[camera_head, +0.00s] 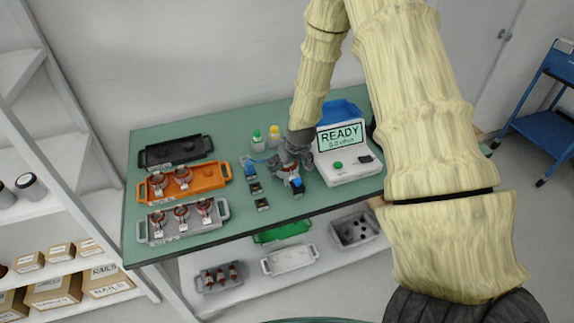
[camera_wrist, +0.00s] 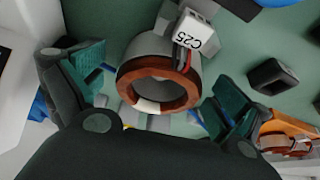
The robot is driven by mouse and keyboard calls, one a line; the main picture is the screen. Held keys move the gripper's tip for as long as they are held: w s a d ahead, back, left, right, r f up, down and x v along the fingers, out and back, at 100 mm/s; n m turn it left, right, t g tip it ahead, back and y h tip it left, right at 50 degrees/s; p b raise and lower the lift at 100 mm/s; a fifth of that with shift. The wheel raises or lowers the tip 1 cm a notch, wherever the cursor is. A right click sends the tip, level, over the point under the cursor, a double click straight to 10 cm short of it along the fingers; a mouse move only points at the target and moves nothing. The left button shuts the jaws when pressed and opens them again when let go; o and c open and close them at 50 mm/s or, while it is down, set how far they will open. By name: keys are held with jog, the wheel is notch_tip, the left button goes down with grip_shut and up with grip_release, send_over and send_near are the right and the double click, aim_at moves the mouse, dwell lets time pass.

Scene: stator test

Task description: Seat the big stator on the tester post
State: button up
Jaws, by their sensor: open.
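A big stator (camera_wrist: 160,82) with a copper-brown ring, grey body and white connector block marked C25 fills the middle of the wrist view. My gripper (camera_wrist: 155,88) is open, with one teal-padded finger on each side of the stator and visible gaps between. In the head view my gripper (camera_head: 291,160) is over the table, just left of the tester (camera_head: 345,150), whose screen reads READY. Part of the stator (camera_head: 296,184) shows below the gripper. The tester post is not clearly visible; I cannot tell whether the stator sits on it.
An orange tray (camera_head: 196,188) and a grey tray (camera_head: 226,209) hold more stators at the left. A black tray (camera_head: 207,143) looks empty. Small dark blocks (camera_head: 262,205) stand left of my gripper. Two bottles (camera_head: 257,141) stand behind. The table's front edge is close.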

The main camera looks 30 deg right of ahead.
jog(key=v, duration=1.2)
dwell(1.7)
